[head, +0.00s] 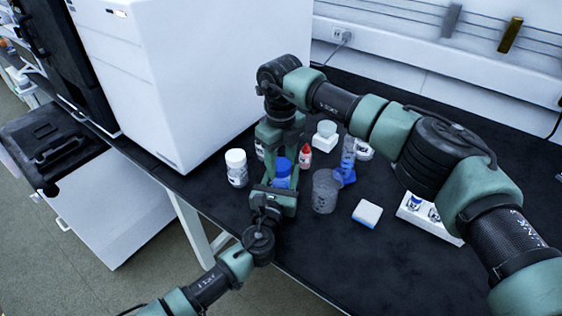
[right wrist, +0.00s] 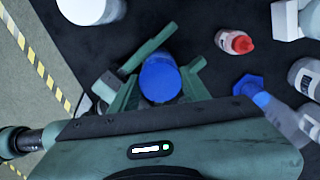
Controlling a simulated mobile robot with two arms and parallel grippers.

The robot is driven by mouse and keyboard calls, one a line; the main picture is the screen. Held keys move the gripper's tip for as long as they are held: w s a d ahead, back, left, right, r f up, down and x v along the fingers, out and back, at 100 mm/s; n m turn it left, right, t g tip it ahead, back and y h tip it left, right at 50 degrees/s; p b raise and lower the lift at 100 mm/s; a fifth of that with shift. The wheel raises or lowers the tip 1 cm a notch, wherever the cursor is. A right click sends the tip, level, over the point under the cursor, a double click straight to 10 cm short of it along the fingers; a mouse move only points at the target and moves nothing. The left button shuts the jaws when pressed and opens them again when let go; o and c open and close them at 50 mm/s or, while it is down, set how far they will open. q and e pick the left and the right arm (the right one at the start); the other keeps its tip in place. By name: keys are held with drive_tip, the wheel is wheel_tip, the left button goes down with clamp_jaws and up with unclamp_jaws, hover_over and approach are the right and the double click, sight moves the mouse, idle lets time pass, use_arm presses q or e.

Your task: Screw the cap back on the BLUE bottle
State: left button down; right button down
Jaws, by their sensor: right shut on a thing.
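A blue cap (head: 284,167) shows between the fingers of my right gripper (head: 279,163), which reaches in from the right. In the right wrist view the round blue cap top (right wrist: 160,78) fills the space between the fingers, and my right gripper is shut on it. The blue bottle is mostly hidden below the cap and behind the grippers, so I cannot tell how the cap sits on its neck. My left gripper (head: 274,197) is close around the bottle's place, just below and in front of the cap. Whether its jaws touch the bottle is hidden.
A white-capped bottle (head: 236,168) stands to the left. A red-capped bottle (head: 305,157), a clear cylinder with a blue base (head: 346,178) and a beaker (head: 325,191) stand to the right. Further right are a blue-white box (head: 367,213) and a vial rack (head: 430,227).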

drive_tip(key=c, duration=0.6)
unclamp_jaws()
wheel_tip(320, 180, up, 12)
use_arm(q)
drive_tip(key=c, duration=0.6)
unclamp_jaws()
drive_tip(key=shift+o, duration=0.2)
